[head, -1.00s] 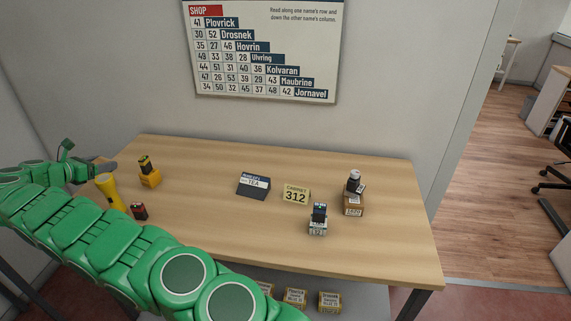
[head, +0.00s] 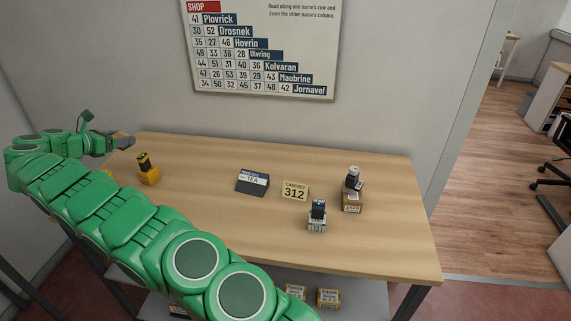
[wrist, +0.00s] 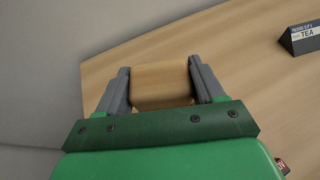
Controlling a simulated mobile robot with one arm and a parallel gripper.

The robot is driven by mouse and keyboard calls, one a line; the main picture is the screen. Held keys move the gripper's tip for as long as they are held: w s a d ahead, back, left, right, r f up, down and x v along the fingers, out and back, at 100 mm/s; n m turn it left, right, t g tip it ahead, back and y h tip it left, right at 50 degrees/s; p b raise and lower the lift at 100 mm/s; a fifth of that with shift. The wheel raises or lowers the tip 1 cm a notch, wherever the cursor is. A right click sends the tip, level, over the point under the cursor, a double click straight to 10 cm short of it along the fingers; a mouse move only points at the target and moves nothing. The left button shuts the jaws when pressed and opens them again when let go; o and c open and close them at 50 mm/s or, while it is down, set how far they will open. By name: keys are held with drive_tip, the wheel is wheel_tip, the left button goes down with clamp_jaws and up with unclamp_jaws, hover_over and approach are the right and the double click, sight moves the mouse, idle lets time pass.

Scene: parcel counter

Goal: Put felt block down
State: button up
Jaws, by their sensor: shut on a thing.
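My gripper (wrist: 160,66) is shut on a tan, wood-coloured block (wrist: 162,88), which I take to be the felt block. The block sits between the two grey fingers in the wrist view. In the head view my gripper (head: 121,141) is at the table's far left corner, with a small brownish end of the block (head: 128,142) showing. The tabletop (wrist: 235,60) lies behind the block in the wrist view. I cannot tell whether the block touches it.
A yellow holder with a dark item (head: 148,175) stands close right of my gripper. The table's middle (head: 210,205) is clear.

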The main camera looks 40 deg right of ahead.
drive_tip(key=s+d+m+g+h, duration=0.1)
drive_tip(key=s+d+m+g, duration=0.15)
drive_tip(key=d, duration=1.75)
drive_tip(key=m+g, duration=0.7)
drive_tip(key=g, duration=0.2)
hover_over(329, 165)
wheel_tip(329, 165, down, 4)
drive_tip(key=shift+y, duration=0.3)
drive_tip(key=shift+a+f, duration=0.1)
drive_tip(key=shift+f, duration=5.5)
drive_tip(key=shift+f, duration=0.1)
drive_tip(key=o, duration=1)
drive_tip(key=shift+o, duration=0.2)
